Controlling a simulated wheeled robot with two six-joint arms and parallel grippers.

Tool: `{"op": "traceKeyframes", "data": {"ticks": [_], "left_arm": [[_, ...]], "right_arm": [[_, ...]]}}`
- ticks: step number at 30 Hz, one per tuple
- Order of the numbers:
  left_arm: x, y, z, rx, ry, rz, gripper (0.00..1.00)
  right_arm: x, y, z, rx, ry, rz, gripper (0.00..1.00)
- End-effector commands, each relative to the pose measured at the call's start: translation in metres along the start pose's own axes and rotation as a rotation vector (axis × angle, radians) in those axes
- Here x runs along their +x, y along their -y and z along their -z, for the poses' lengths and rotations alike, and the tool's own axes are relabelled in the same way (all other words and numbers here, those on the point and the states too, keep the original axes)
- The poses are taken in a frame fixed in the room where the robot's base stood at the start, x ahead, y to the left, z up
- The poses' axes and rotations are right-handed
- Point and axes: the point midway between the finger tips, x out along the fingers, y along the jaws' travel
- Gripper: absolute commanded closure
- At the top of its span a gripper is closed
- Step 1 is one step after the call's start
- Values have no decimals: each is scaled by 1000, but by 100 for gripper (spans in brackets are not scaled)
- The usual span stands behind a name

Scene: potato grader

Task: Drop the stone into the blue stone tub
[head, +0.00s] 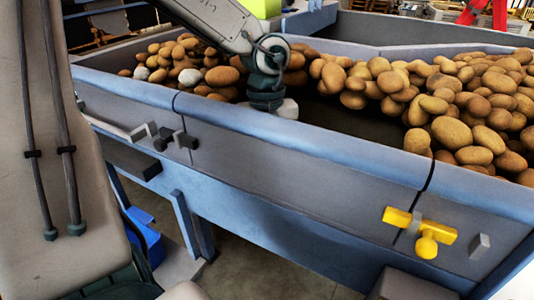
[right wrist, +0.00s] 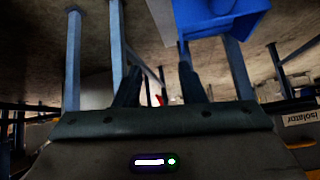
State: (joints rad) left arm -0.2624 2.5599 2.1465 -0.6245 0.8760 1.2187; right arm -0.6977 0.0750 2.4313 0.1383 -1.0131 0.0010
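Pale grey stones (head: 190,77) lie among the potatoes at the left end of the hopper in the head view; another is at the far left (head: 140,73). My left gripper (head: 280,107) points down inside the hopper, to the right of these stones. Its fingers are hidden behind the front wall, so I cannot tell whether it holds anything. A bright blue tub (head: 151,243) shows partly below the hopper at lower left; a blue tub also shows in the right wrist view (right wrist: 220,14), at the top. My right gripper (right wrist: 160,88) is open, with nothing between its fingers.
The hopper's blue rim (head: 310,145) and grey wall stand between me and the potatoes (head: 465,100). A yellow knob (head: 427,243) sticks out of the front wall. Blue legs (head: 185,222) stand near the tub; several legs also show around my right gripper.

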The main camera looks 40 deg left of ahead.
Motion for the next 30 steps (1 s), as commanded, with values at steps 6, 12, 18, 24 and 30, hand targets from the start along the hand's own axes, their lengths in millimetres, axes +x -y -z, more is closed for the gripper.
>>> {"op": "traceKeyframes", "data": {"ticks": [6,12,18,24,30], "left_arm": [[2,0,0,0,0,0,83],[2,0,0,0,0,-1,34],[2,0,0,0,0,-1,34],[-3,0,0,0,0,-1,34],[-30,0,1,-1,1,1,34]], "right_arm": [[1,0,-1,2,-6,2,64],[2,1,0,7,-23,6,64],[2,1,0,7,-22,6,64],[-2,0,2,-2,1,-1,64],[-17,-8,6,-37,108,-38,64]]}}
